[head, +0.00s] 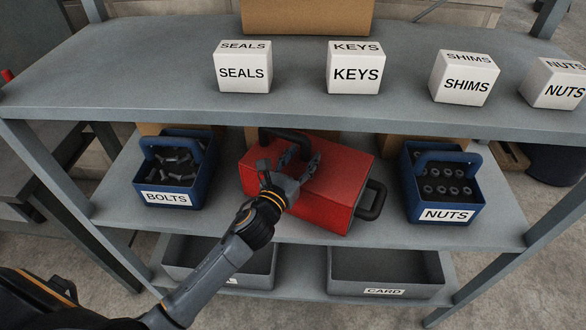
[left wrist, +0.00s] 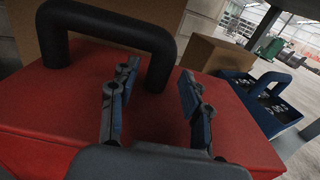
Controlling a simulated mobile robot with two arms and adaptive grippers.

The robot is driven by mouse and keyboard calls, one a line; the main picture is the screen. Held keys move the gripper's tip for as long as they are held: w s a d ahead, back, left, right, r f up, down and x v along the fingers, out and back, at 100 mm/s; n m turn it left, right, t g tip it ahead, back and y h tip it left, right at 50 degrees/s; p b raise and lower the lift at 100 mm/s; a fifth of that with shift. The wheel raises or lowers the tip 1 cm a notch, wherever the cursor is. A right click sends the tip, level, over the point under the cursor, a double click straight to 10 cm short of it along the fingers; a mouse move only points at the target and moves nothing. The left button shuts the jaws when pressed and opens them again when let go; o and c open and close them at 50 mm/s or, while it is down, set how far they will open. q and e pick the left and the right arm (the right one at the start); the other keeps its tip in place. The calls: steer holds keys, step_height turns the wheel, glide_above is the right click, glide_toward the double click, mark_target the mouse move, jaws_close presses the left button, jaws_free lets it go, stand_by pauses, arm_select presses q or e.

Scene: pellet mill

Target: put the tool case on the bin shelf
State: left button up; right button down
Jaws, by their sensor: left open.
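The red tool case (head: 342,168) sits on the middle shelf (head: 245,228) of the rack, slightly turned, between two blue carriers. It has a black handle (left wrist: 112,25) on top and a second black handle (head: 373,202) on its right side in the head view. My left gripper (head: 294,160) is open over the case, its fingers pointing toward the top handle. In the left wrist view the fingers (left wrist: 158,75) are spread with the red case (left wrist: 238,130) below and the handle just beyond them. Nothing is held between the fingers. My right gripper is out of view.
A blue BOLTS carrier (head: 168,200) stands left of the case and a blue NUTS carrier (head: 440,195) right of it. The upper shelf (head: 150,75) holds several labelled white boxes and overhangs behind. Grey bins (head: 385,268) stand on the lowest shelf. Cardboard boxes (left wrist: 215,55) stand behind.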

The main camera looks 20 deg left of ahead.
arm_select(q)
steer(key=s+a+b, duration=0.1)
steer(key=s, duration=1)
steer(key=shift+s+a+b, duration=0.15)
steer(key=shift+b, duration=0.25)
steer(key=shift+a, duration=0.1)
